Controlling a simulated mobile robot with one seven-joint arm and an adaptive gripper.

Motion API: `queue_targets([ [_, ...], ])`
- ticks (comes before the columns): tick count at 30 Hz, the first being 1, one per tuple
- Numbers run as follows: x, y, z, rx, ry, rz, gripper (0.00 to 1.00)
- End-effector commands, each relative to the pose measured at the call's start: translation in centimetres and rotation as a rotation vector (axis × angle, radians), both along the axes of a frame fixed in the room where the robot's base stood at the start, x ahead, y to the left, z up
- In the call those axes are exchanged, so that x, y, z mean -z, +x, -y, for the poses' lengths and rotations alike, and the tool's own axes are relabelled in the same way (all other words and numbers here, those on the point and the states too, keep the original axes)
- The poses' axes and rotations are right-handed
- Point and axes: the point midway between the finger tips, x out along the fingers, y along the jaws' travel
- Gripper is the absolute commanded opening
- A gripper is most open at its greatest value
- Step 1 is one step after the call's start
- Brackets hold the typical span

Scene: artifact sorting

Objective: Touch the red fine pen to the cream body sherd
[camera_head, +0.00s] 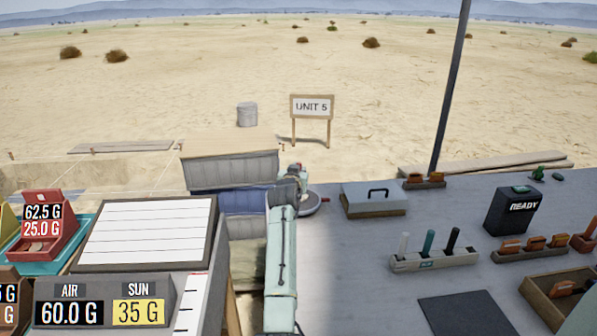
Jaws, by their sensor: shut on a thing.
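My arm (281,262) reaches away from the camera along the left edge of the grey table. Its far joints bunch up near the table's back left corner, and I cannot make out my gripper or anything in it. I cannot pick out the red fine pen. A pen holder (432,261) on the table carries a white pen (403,244), a teal pen (428,242) and a black pen (453,239), all upright. I cannot identify the cream body sherd. Several orange-brown sherds (535,243) stand in small holders at the right.
A grey lidded box (373,200) lies at the table's back. A black READY box (511,212), a wooden tray (530,292) and a dark mat (465,313) are at the right.

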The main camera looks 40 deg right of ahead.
Motion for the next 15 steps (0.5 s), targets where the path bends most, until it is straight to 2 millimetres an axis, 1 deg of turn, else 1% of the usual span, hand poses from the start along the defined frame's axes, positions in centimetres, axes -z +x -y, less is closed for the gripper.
queue_targets([
  [15, 0.58, 0.01, -0.01, 0.000, 0.000, 0.000, 0.00],
])
